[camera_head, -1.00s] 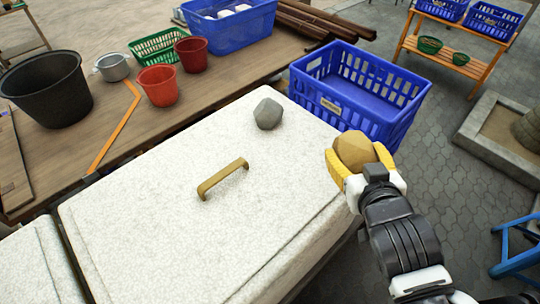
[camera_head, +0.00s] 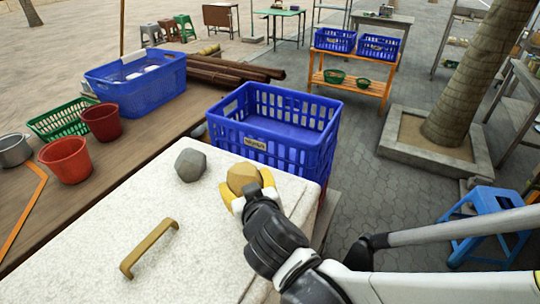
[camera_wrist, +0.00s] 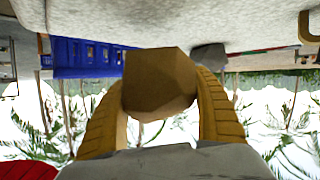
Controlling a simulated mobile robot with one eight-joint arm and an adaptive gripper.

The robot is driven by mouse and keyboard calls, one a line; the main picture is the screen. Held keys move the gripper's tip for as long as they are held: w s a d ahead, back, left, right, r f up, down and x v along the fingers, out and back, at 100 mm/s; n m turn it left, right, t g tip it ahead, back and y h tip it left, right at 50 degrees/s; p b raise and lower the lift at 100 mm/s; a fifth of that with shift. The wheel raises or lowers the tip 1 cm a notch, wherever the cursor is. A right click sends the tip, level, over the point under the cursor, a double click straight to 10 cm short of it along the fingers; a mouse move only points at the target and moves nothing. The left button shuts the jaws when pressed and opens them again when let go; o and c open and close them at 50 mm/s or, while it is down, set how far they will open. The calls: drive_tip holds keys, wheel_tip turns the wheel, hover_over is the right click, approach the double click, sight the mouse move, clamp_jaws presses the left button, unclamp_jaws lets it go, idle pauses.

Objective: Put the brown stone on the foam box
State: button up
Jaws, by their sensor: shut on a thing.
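The brown stone (camera_head: 243,178) is faceted and held between the yellow fingers of my gripper (camera_head: 241,190). In the wrist view the stone (camera_wrist: 158,85) fills the space between both fingers. The foam box (camera_head: 110,235) is a large white speckled box with a brass handle (camera_head: 150,247) on its lid. My gripper is at the far right corner of the lid, shut on the stone. I cannot tell whether the stone touches the lid. A grey stone (camera_head: 190,165) rests on the lid just left of my gripper.
A blue crate (camera_head: 275,125) stands right behind the foam box. A wooden table on the left holds red buckets (camera_head: 66,160), a green basket (camera_head: 75,118) and a blue basket (camera_head: 138,88). A blue stool (camera_head: 488,215) stands at right. The lid around the handle is clear.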

drive_tip(key=shift+w+a+f, duration=0.1)
drive_tip(key=shift+a, duration=0.1)
drive_tip(key=shift+f+b, duration=1.25)
drive_tip(key=shift+f, duration=0.65)
drive_tip(key=shift+f, duration=0.2)
drive_tip(key=o, duration=1.4)
drive_tip(key=shift+r, duration=0.25)
drive_tip(key=p+v, duration=0.4)
drive_tip(key=v, duration=0.7)
drive_tip(key=shift+s+d+r+p, duration=0.1)
drive_tip(key=shift+s+d+p, duration=0.25)
drive_tip(key=shift+s, duration=0.1)
